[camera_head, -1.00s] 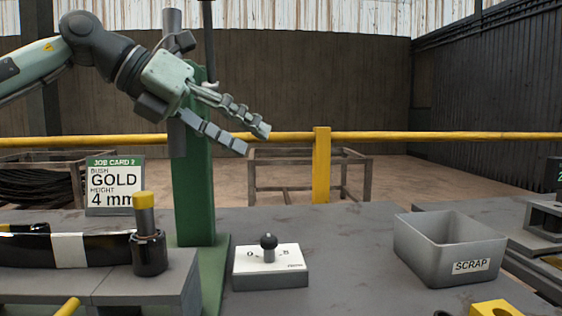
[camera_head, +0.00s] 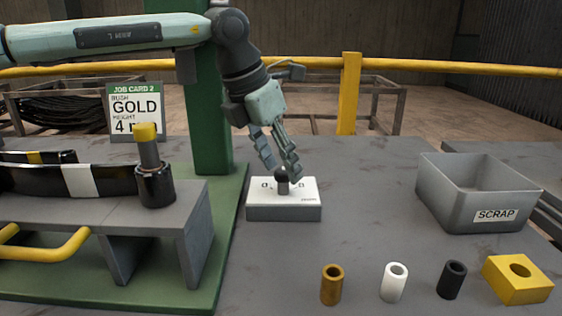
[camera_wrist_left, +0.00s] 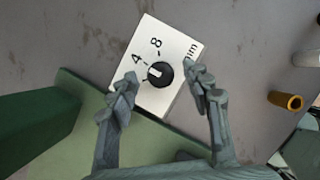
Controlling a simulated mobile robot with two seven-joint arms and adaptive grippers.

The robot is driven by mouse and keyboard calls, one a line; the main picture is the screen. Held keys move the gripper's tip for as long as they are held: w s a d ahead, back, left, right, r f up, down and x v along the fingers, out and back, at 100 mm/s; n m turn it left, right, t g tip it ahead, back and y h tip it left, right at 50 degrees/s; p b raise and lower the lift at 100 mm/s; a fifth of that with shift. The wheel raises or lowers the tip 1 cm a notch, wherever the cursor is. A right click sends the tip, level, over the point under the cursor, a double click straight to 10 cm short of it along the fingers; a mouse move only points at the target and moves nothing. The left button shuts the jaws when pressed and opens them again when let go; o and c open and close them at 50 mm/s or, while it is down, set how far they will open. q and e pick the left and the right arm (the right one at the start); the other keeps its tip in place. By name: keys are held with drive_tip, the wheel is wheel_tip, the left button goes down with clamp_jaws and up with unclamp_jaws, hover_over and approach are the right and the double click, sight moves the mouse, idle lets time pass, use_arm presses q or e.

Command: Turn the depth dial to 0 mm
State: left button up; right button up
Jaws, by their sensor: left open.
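The depth dial is a black knob (camera_head: 282,183) on a white-topped box (camera_head: 262,212) on the bench. In the left wrist view the knob (camera_wrist_left: 159,74) carries a pale mark on its left part, and the white plate (camera_wrist_left: 174,44) shows 4, 8 and "mm". I cannot read the exact setting. The 0 is not seen there; a finger covers the plate's left edge. My left gripper (camera_head: 280,170) is open, pointing down just above the dial. In the wrist view its two fingers (camera_wrist_left: 160,80) stand on either side of the knob, apart from it. My right gripper is not in view.
A green press stand (camera_head: 208,120) and a grey fixture (camera_head: 190,205) with a yellow-topped plunger (camera_head: 147,140) stand left. Brown (camera_head: 331,286), white (camera_head: 393,283) and black (camera_head: 452,280) bushes and a yellow block (camera_head: 516,280) lie front right. A scrap bin (camera_head: 455,200) stands behind them.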

use_arm(q)
drive_tip(key=shift+d+f, duration=0.1)
drive_tip(key=shift+f, duration=0.15)
drive_tip(key=shift+w, duration=0.1)
clamp_jaws()
